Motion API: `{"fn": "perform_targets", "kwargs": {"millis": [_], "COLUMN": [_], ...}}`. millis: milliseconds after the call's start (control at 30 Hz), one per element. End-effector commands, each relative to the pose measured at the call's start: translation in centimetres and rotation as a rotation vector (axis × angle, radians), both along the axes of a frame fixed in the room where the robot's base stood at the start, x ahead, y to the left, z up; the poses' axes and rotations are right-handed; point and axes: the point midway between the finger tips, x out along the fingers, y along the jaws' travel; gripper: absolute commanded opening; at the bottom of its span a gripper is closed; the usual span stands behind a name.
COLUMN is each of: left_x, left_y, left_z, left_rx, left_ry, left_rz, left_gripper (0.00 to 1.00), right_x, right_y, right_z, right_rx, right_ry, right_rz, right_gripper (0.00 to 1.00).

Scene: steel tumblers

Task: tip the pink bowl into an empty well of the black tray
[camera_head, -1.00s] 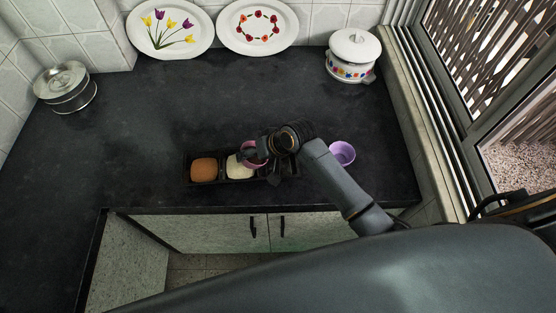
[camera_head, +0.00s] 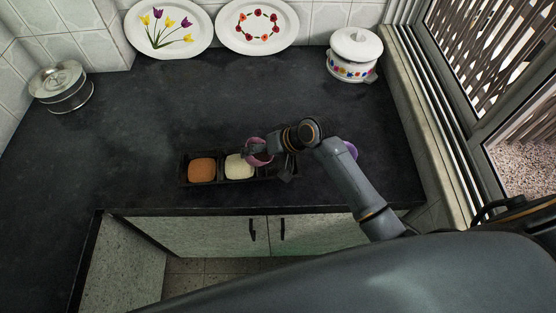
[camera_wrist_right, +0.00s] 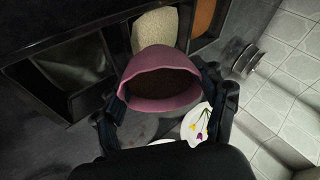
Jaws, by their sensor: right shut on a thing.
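The pink bowl (camera_head: 262,158) is in my right gripper (camera_head: 258,147), over the black tray (camera_head: 221,181). In the right wrist view the pink bowl (camera_wrist_right: 168,94) is tilted, with a dark inside; I cannot tell what it holds. My right gripper (camera_wrist_right: 170,100) has a finger on either side of it. The tray's left well holds an orange-brown fill (camera_head: 202,169). The well beside it holds a cream fill (camera_head: 238,168). A well without visible fill (camera_wrist_right: 75,72) shows in the wrist view. My arm partly hides the tray's right end. My left gripper is not in view.
A purple bowl (camera_head: 351,150) stands right of the tray, mostly hidden by my arm. A white lidded pot (camera_head: 352,60), two plates (camera_head: 170,28) and a steel container (camera_head: 60,85) stand along the back and left.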

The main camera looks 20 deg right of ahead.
Motion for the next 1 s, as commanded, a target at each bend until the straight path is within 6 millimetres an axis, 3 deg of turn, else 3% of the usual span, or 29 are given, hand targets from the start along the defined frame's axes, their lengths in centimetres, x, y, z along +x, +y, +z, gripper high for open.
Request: {"fn": "perform_targets", "kwargs": {"millis": [1000], "left_x": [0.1], "left_y": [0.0], "left_z": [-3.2], "left_rx": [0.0], "left_ry": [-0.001], "left_rz": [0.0], "left_gripper": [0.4], "right_x": [0.0], "right_y": [-1.3], "right_z": [0.4], "right_rx": [0.138], "right_ry": [-0.004], "right_rz": [-0.001], "right_gripper": [0.38]}}
